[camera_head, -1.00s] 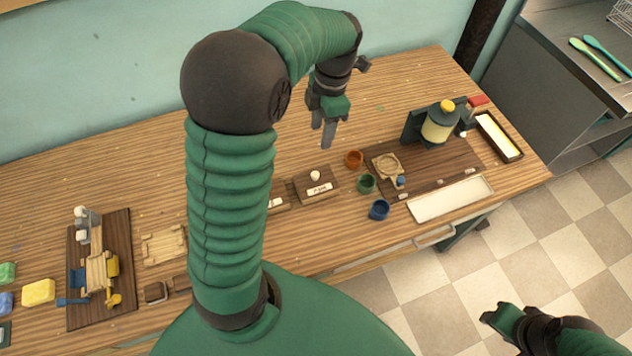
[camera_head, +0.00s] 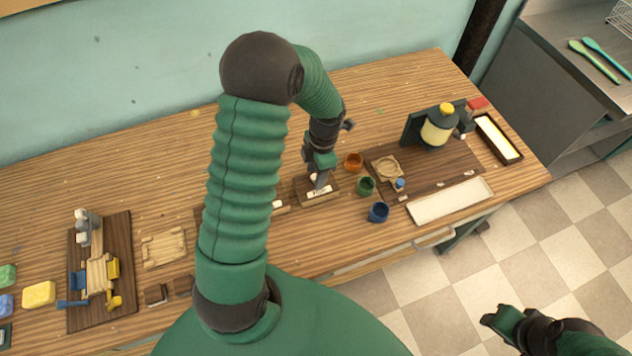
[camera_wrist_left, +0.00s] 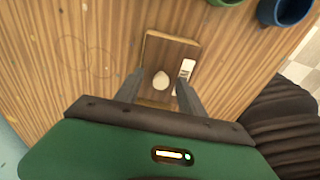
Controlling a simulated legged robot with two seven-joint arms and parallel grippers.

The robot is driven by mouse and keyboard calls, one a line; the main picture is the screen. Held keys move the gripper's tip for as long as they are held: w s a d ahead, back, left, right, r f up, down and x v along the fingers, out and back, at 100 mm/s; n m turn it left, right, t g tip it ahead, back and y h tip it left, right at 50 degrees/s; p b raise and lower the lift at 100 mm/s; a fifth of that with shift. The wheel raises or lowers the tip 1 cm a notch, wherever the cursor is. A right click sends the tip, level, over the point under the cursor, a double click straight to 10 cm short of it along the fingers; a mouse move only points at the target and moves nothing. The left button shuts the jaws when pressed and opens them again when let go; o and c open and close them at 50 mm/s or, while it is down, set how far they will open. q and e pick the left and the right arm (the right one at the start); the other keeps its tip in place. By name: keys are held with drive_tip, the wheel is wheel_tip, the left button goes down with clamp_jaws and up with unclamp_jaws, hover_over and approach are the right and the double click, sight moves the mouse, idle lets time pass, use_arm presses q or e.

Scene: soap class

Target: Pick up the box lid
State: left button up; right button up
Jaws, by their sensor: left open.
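The box lid (camera_head: 308,190) is dark wood with a pale round knob and a white label, on a small box on the table. In the left wrist view the lid (camera_wrist_left: 170,54) shows its knob (camera_wrist_left: 161,80) between the two fingers. My left gripper (camera_head: 320,183) is open and points down over the lid, with its fingers (camera_wrist_left: 158,88) on either side of the knob. I cannot tell whether the fingers touch the lid. My right gripper (camera_head: 497,318) is at the lower right, off the table over the floor; its jaws are too unclear to read.
Orange (camera_head: 353,162), green (camera_head: 366,187) and blue (camera_head: 378,212) cups stand right of the box. A dark board (camera_head: 440,168) with a yellow-topped dispenser (camera_head: 438,127) is farther right, above a white tray (camera_head: 450,202). Bare table lies behind the box.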

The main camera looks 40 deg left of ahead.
use_arm(q)
drive_tip(key=shift+r, duration=0.1)
clamp_jaws()
idle(0.3)
